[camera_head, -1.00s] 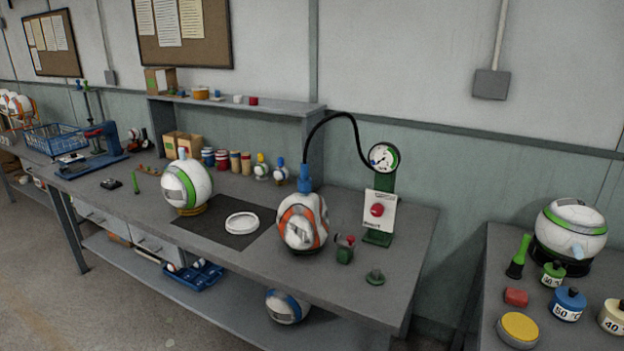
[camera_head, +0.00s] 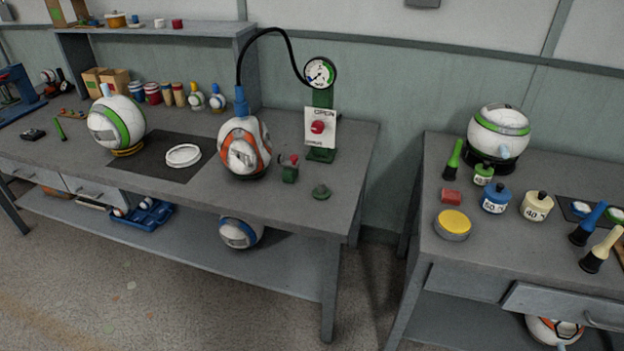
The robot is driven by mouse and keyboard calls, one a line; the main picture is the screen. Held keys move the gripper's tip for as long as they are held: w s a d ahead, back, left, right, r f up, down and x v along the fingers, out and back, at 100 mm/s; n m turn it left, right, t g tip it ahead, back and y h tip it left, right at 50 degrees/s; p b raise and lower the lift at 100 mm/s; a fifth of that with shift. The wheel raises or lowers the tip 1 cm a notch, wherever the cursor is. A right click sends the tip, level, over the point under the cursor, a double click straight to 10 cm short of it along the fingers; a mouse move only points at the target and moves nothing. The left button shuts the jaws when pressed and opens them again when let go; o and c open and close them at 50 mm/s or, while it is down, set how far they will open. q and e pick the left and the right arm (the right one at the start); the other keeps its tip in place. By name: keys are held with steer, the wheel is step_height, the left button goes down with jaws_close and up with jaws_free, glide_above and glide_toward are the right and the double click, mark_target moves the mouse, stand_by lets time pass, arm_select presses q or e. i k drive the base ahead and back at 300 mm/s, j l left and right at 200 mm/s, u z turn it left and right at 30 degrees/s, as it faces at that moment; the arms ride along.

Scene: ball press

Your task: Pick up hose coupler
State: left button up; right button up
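A blue hose coupler (camera_head: 240,102) sits upright on top of an orange-and-white ball (camera_head: 245,148) on the workbench. A black hose (camera_head: 268,33) arches from the coupler to a round gauge (camera_head: 320,73) on a green stand. Below the gauge is a white plate with a red knob (camera_head: 317,127) and the word OPEN. Neither of my grippers shows in the head view.
A second bench (camera_head: 405,255) stands right, across a gap, with weights, another ball and hand tools. Open floor lies in front.

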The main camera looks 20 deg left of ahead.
mark_target(240, 105)
steer(key=i+j+u, duration=0.2)
steer(key=i+u, duration=0.15)
steer(key=i, duration=0.2)
steer(key=i+u, duration=0.35)
steer(key=i, duration=0.25)
